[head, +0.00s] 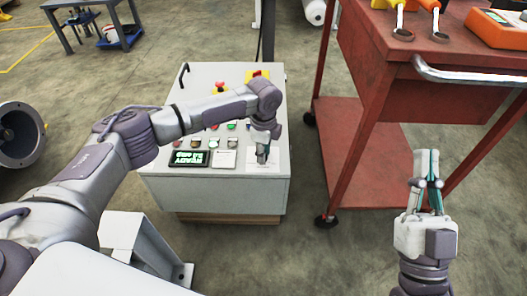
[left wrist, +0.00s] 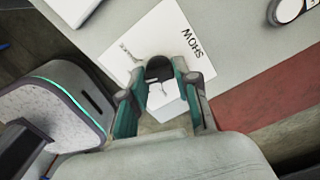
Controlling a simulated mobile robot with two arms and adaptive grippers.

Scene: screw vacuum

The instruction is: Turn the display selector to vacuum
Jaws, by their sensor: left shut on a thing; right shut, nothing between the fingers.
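The control box (head: 215,190) has a sloped white top with a lit green display (head: 188,158). My left gripper (head: 263,153) reaches down at the top's right side and hides the selector there in the head view. In the left wrist view, the display selector (left wrist: 160,66) is a dark knob on a white label plate (left wrist: 160,35) reading "SHOW" and another word too small to read surely. My left fingers are shut on the knob. Its pointing direction cannot be told. My right gripper (head: 430,168) is shut and empty at the right, pointing up the picture.
A red tool cart (head: 365,150) with a metal handle and tools stands close on the right. A grey cylinder (head: 18,135) lies at the left. Concrete floor separates box and cart.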

